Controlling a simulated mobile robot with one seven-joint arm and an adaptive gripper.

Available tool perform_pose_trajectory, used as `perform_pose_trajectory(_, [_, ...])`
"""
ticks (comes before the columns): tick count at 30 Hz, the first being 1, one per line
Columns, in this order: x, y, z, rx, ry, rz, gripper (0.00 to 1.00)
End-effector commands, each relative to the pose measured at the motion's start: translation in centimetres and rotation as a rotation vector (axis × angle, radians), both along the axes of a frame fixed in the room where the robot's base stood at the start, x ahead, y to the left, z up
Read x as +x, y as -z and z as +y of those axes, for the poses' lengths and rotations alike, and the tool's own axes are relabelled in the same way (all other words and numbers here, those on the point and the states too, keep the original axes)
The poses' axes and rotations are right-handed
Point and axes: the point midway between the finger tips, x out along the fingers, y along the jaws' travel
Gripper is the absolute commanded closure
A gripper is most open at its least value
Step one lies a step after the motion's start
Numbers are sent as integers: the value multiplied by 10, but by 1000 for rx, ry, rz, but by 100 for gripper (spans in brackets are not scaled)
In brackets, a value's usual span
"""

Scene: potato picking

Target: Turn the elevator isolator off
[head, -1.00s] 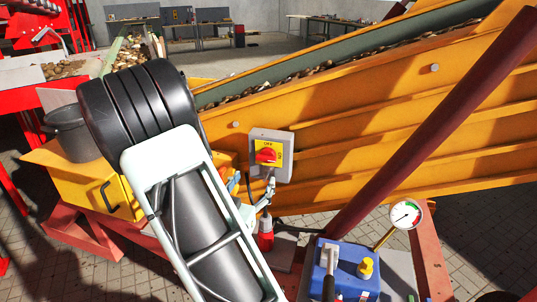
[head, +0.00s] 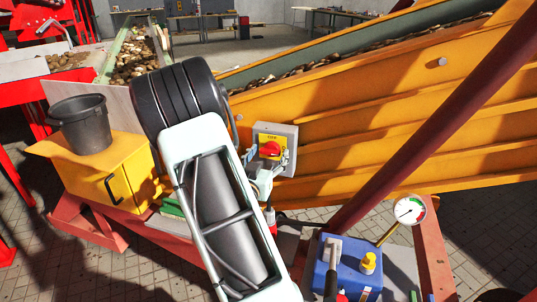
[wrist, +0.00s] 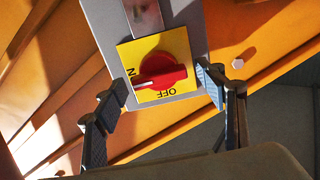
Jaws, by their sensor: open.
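The elevator isolator is a grey box (head: 289,133) on the orange elevator side, with a yellow plate and a red rotary knob (head: 270,149). In the wrist view the red knob (wrist: 165,71) lies nearly level, its white mark at the left end beside a letter "N". "OFF" reads upside down at the lower edge of the yellow plate (wrist: 176,42). My gripper (head: 266,170) is open just in front of the box in the head view. In the wrist view its fingers (wrist: 160,93) stand apart on either side of the knob, and it appears to touch neither.
A yellow cabinet (head: 128,172) carrying a black bucket (head: 82,124) stands left of my arm. A blue unit (head: 345,268), a pressure gauge (head: 410,209) and a dark red slanted post (head: 430,125) are to the right. The orange elevator (head: 400,120) fills the background.

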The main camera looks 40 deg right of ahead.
Motion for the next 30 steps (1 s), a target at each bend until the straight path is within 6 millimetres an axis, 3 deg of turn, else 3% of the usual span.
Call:
perform_pose_trajectory(7, [0, 0, 0, 0, 0, 0, 37])
perform_pose_trajectory(18, [0, 0, 0, 0, 0, 0, 77])
perform_pose_trajectory(30, [0, 0, 0, -46, 0, 64, 78])
